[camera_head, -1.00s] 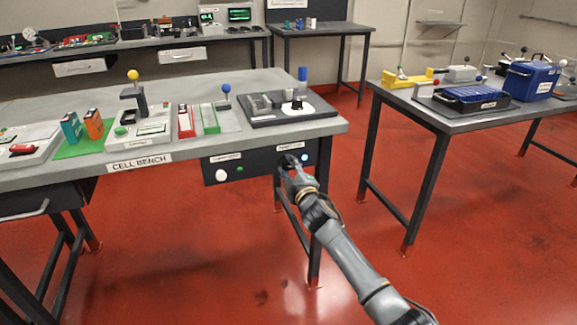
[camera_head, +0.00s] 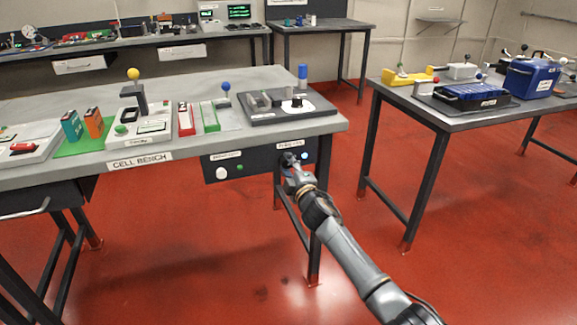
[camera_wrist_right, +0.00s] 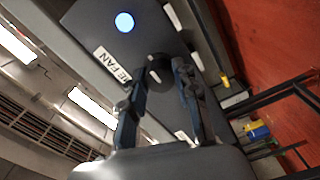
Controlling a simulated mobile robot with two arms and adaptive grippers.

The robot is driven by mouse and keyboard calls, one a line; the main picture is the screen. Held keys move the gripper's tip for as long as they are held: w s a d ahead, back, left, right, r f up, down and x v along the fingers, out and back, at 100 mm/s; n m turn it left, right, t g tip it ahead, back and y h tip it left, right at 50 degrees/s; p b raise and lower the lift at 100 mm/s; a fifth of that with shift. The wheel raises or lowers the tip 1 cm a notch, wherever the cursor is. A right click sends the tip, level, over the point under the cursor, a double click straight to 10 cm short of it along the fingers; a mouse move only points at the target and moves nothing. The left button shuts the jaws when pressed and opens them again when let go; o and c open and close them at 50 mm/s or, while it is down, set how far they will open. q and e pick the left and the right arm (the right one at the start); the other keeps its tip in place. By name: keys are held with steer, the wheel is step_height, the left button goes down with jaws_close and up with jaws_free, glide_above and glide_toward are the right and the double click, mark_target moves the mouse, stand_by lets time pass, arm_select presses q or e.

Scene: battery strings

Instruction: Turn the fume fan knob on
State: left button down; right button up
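The fume fan knob (camera_wrist_right: 160,68) is a dark round knob on the dark panel under the bench's right end. In the right wrist view it sits between the two fingertips of my right gripper (camera_wrist_right: 160,72), which look closed against its sides. A round lamp (camera_wrist_right: 124,22) beside it glows blue-white. A white label (camera_wrist_right: 112,66) reading "E FAN" is partly covered by a finger. In the head view my right gripper (camera_head: 288,161) reaches the panel (camera_head: 255,164) and hides the knob. The lamp (camera_head: 305,156) shows just right of it. My left gripper is not in view.
The cell bench (camera_head: 330,124) carries several devices above the panel. A white knob (camera_head: 222,173) and a small green lamp (camera_head: 239,167) are on the panel's left part. Another table (camera_head: 450,125) with a blue case (camera_head: 530,80) stands to the right. Red floor between them is clear.

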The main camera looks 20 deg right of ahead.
steer(key=o, duration=0.4)
steer(key=shift+s+f, duration=0.1)
steer(key=shift+s, duration=0.4)
steer(key=s, duration=1.1)
steer(key=shift+d, duration=0.2)
